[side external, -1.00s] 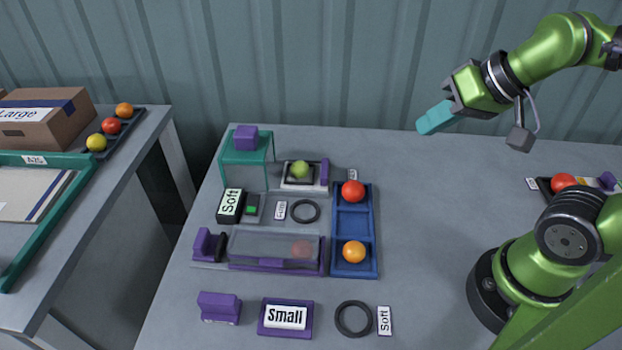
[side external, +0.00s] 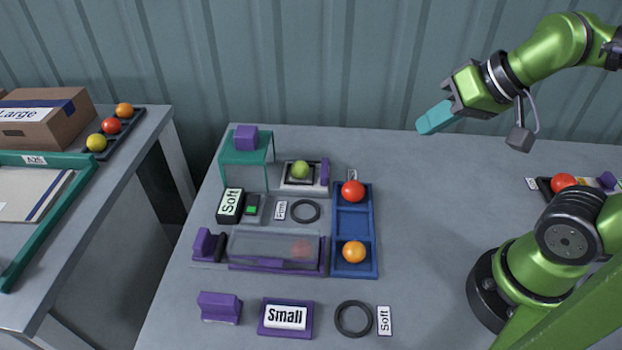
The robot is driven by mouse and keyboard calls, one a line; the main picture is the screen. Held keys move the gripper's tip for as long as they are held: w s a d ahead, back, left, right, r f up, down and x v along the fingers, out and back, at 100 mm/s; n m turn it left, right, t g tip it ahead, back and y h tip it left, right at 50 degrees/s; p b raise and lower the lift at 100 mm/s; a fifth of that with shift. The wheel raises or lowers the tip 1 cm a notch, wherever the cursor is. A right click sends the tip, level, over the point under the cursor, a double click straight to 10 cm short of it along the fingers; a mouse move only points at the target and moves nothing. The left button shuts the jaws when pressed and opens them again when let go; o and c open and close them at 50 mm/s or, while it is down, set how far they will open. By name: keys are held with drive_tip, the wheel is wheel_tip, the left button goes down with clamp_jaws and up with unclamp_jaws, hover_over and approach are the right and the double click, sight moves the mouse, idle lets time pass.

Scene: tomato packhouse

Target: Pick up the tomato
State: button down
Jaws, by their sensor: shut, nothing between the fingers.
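Several tomatoes are in view, and I cannot tell which one the task means. A red tomato (side external: 353,191) sits in the far compartment of the blue tray (side external: 353,223), and an orange tomato (side external: 354,252) sits in its near compartment. A green tomato (side external: 300,170) rests on a small square holder. A reddish tomato (side external: 302,250) shows dimly through a clear cover. Another red tomato (side external: 564,183) lies at the far right, beside my arm. My gripper (side external: 434,119) is shut and empty, raised above the table's back, to the right of the blue tray.
A teal stand (side external: 246,155) carries a purple block. A "Small" sign (side external: 286,317), a purple block (side external: 220,307) and a black ring (side external: 353,319) lie in front. A side table at left holds a cardboard box (side external: 45,112) and a dark tomato tray.

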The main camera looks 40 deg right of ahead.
drive_tip(key=shift+c, duration=2.3)
unclamp_jaws()
drive_tip(key=n+g+h, duration=0.2)
drive_tip(key=n+g, duration=0.2)
drive_tip(key=g, duration=0.3)
hover_over(300, 163)
wheel_tip(300, 163, down, 4)
drive_tip(key=f, duration=0.1)
wheel_tip(300, 163, down, 16)
drive_tip(key=shift+f, duration=0.15)
